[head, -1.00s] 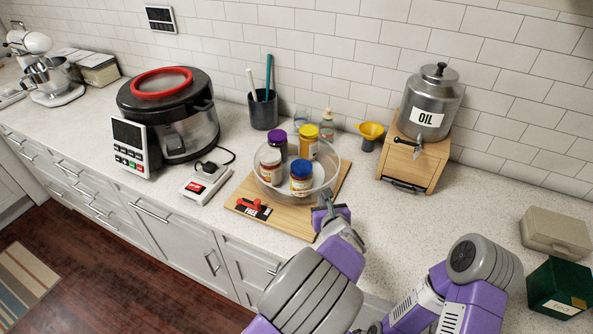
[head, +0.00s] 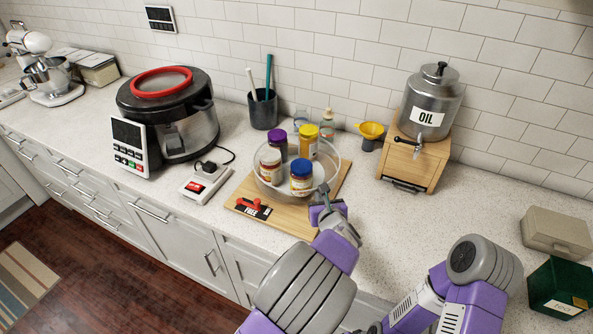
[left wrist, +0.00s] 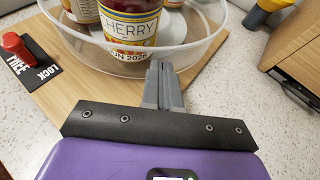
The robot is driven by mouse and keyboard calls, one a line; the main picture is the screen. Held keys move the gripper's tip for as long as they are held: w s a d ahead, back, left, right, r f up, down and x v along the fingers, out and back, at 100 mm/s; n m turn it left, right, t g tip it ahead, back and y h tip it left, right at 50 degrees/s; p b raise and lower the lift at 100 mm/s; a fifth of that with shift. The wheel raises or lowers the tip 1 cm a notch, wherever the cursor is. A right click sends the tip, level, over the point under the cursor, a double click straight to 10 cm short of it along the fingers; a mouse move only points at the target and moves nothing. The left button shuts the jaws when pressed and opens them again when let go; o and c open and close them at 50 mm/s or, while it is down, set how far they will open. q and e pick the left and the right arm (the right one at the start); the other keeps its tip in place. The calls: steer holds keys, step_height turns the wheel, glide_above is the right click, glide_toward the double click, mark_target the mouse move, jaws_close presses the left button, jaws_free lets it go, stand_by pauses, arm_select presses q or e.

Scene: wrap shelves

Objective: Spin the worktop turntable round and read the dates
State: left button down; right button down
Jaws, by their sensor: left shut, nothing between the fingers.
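The turntable (head: 336,172), a clear round tray with a raised rim, sits on a wooden board (head: 285,222) and holds several jars. The blue-lidded jar (head: 301,179) stands at the front. My right gripper is out of view.
A red knob (head: 246,204) is on a FREE/LOCK plate at the board's front left, beside FREE. A cooker (head: 190,130) and a switch box (head: 203,184) are left.

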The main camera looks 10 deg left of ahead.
mark_target(299, 198)
arm_select(q)
steer(key=shift+a, duration=0.1)
steer(key=shift+s+a+b, duration=0.75)
steer(key=shift+a+b, duration=0.2)
steer(key=shift+a, duration=0.15)
steer(key=shift+a, duration=0.15)
steer(key=shift+s+a+b, duration=0.2)
steer(key=shift+a+b, duration=0.6)
steer(key=shift+a, duration=0.6)
